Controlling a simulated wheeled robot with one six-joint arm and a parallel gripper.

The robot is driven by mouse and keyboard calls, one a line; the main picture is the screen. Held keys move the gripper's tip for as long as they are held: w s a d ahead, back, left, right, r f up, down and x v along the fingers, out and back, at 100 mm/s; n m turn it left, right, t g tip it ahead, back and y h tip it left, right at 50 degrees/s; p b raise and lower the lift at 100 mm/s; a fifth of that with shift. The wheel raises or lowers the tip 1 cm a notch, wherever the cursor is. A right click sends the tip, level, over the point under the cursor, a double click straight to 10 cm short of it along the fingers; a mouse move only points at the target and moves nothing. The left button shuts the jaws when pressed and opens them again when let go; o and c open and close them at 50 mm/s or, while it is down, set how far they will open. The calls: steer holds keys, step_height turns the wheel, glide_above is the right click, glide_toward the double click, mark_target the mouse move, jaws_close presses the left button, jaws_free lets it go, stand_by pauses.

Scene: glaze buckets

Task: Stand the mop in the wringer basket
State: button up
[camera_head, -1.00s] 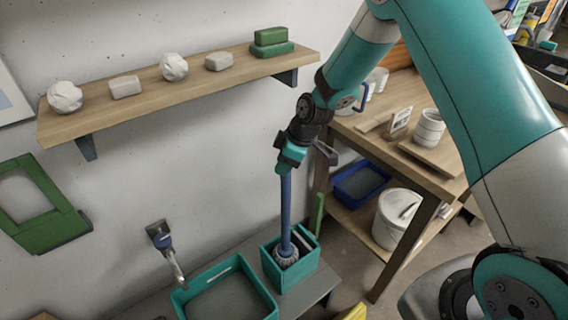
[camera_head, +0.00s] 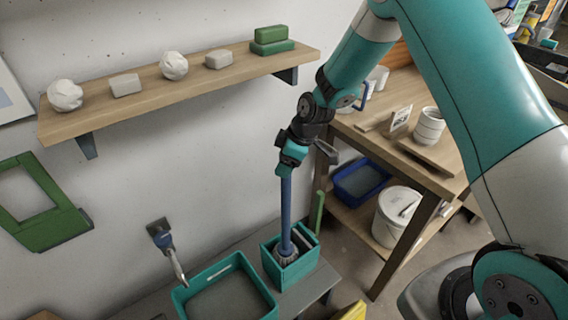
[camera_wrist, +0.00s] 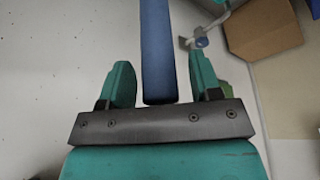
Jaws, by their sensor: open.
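The mop has a blue handle (camera_head: 286,212) and a grey head (camera_head: 287,256). It stands nearly upright with its head down in the teal wringer basket (camera_head: 291,274) on the low grey bench. My gripper (camera_head: 290,168) is at the top of the handle. In the wrist view, the blue handle (camera_wrist: 158,50) lies between the two teal fingers (camera_wrist: 160,85), with a gap on each side. The fingers are open and do not touch it. How the mop head rests inside the basket is partly hidden by the basket's wall.
A larger teal tub (camera_head: 226,290) stands left of the basket. A brush (camera_head: 167,250) hangs on the wall above it. A wooden worktable (camera_head: 440,150) stands to the right, with a white bucket (camera_head: 391,215) and blue bin (camera_head: 360,182) below. A wall shelf (camera_head: 180,92) runs at upper left.

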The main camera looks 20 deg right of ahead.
steer(key=b+v, duration=0.1)
steer(key=v, duration=1)
steer(key=s+a+r+m, duration=0.1)
steer(key=s+a+r, duration=0.25)
steer(key=s, duration=0.25)
steer(key=s+a+r+m, duration=0.1)
steer(key=s+a+r, duration=0.1)
steer(key=s+r, duration=0.3)
steer(key=s+a+r+m+g, duration=0.1)
steer(key=s+r, duration=0.1)
steer(key=s, duration=0.7)
steer(key=s+a+r+m+g, duration=0.1)
steer(key=s+m, duration=0.1)
steer(key=s, duration=0.7)
steer(key=shift+a+r+m, duration=0.2)
steer(key=shift+r+m, duration=0.1)
steer(key=shift+r, duration=0.05)
